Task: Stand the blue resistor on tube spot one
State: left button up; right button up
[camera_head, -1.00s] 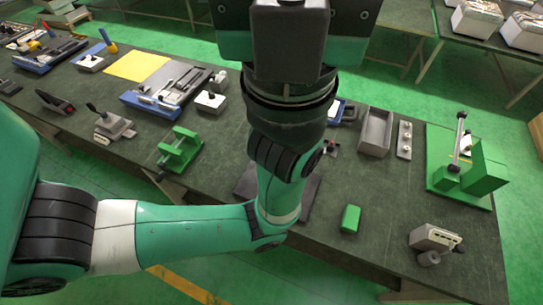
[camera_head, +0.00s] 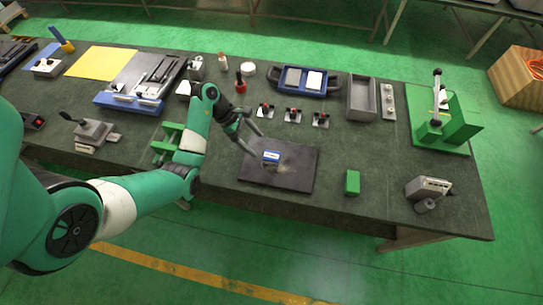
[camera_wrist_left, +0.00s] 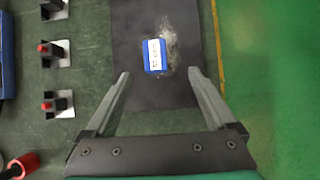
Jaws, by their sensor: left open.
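The blue resistor (camera_head: 271,158), a small blue block with a white label, rests on the dark mat (camera_head: 300,180) in the middle of the table. It also shows in the left wrist view (camera_wrist_left: 154,56), just beyond the fingertips. My left gripper (camera_head: 257,144) is open and empty, its fingers pointing at the resistor from the upper left. In the left wrist view its spread fingers (camera_wrist_left: 159,73) stand to either side below the resistor, not around it. No marking shows which place is tube spot one. My right gripper is not in view.
Three small red-knobbed fixtures (camera_head: 293,115) stand behind the mat. A grey open tray (camera_head: 362,99) and a strip with round spots (camera_head: 388,103) are at the back right. A green block (camera_head: 352,183) and a green press (camera_head: 452,130) stand to the right.

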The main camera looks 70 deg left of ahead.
aim_at(271, 156)
pick_arm(q)
jog(key=b+x, duration=0.1)
jog(key=x, duration=0.5)
jog(key=shift+w+a+f, duration=0.1)
jog(key=shift+w+f, duration=0.05)
jog(key=shift+f, duration=0.05)
jog(key=x, duration=0.1)
jog(key=b+x, duration=0.1)
jog(key=x, duration=0.1)
jog(key=b+x, duration=0.1)
jog(key=x, duration=0.1)
jog(key=shift+w+a+f, duration=0.1)
jog(key=shift+a+f, duration=0.05)
jog(key=shift+a, duration=0.05)
jog(key=shift+c, duration=0.2)
grip_shut()
